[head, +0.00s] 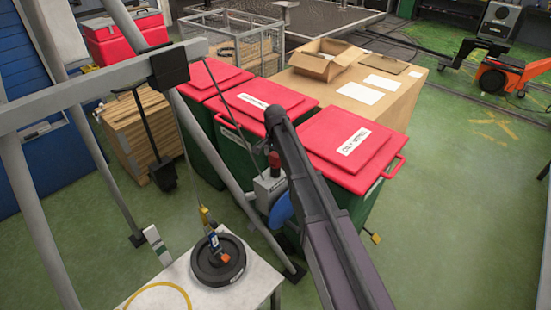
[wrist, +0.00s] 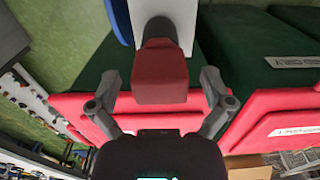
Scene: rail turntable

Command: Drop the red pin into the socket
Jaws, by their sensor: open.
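The red pin (wrist: 160,75) shows in the wrist view as a blocky red head in front of a black collar (wrist: 158,29) on a pale grey block. My gripper (wrist: 158,78) is open, with one finger on each side of the red head and visible gaps on both sides. In the head view the red pin (head: 274,159) stands at the top of a small grey box (head: 269,187), beside a blue disc (head: 280,209). My dark arm passes just right of it and hides part of that area. I cannot tell the socket apart from the collar.
Red-lidded green bins (head: 347,146) stand close behind. A grey gantry frame (head: 100,90) rises at left, its leg near the box. A black round weight (head: 218,262) sits on a white table (head: 255,262).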

